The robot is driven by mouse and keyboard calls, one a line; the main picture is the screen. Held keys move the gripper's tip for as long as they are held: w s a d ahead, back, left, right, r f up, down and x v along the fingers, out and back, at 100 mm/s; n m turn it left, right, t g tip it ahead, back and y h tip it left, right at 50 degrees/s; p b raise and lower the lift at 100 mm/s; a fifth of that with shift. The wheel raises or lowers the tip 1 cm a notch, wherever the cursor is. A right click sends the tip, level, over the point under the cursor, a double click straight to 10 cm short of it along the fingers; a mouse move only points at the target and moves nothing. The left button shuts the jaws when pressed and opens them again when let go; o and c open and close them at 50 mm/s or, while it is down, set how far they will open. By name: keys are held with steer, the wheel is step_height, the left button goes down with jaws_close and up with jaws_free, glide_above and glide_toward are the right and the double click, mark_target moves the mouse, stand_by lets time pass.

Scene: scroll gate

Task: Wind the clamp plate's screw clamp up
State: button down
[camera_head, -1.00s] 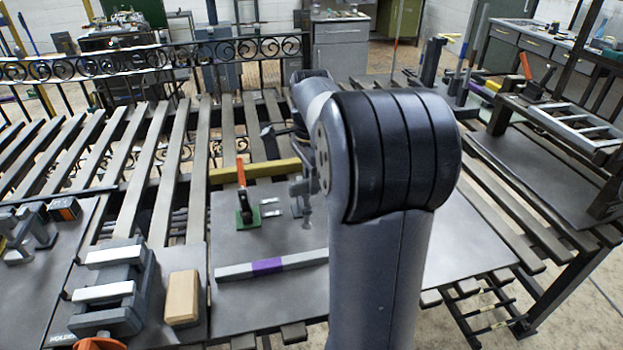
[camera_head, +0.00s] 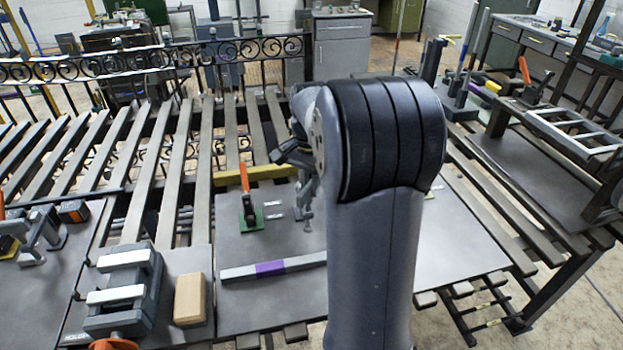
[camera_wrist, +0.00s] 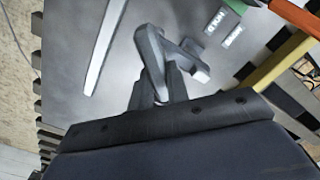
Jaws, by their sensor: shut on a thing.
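The clamp plate (camera_head: 350,290) is a flat grey plate on the slatted table, partly hidden behind my arm. The grey screw clamp (camera_head: 307,205) stands near its back edge, just left of my arm. My gripper (camera_head: 299,160) is at the top of the clamp, largely hidden by my arm. In the wrist view my gripper (camera_wrist: 160,92) is shut on a grey part of the screw clamp (camera_wrist: 152,52), which sticks out beyond the dark fingers. The exact grip and the screw's lower end are hard to make out.
A toggle clamp with a red handle (camera_head: 246,185) stands on a green base left of the screw clamp. A grey bar with a purple band (camera_head: 270,268) lies in front. A yellow bar (camera_head: 255,174) lies behind. A wooden block (camera_head: 190,298) is at the left.

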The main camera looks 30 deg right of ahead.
steer(key=n, duration=0.2)
steer(key=n+p, duration=0.1)
steer(key=n, duration=0.1)
steer(key=shift+w+a+n+p, duration=0.2)
steer(key=shift+n+p, duration=0.1)
steer(key=shift+a+n+p, duration=0.15)
steer(key=shift+n+p, duration=0.3)
steer(key=shift+n, duration=1.45)
steer(key=c, duration=1.4)
jaws_free()
steer(key=shift+w, duration=0.1)
steer(key=shift+o, duration=0.2)
step_height(320, 180, up, 11)
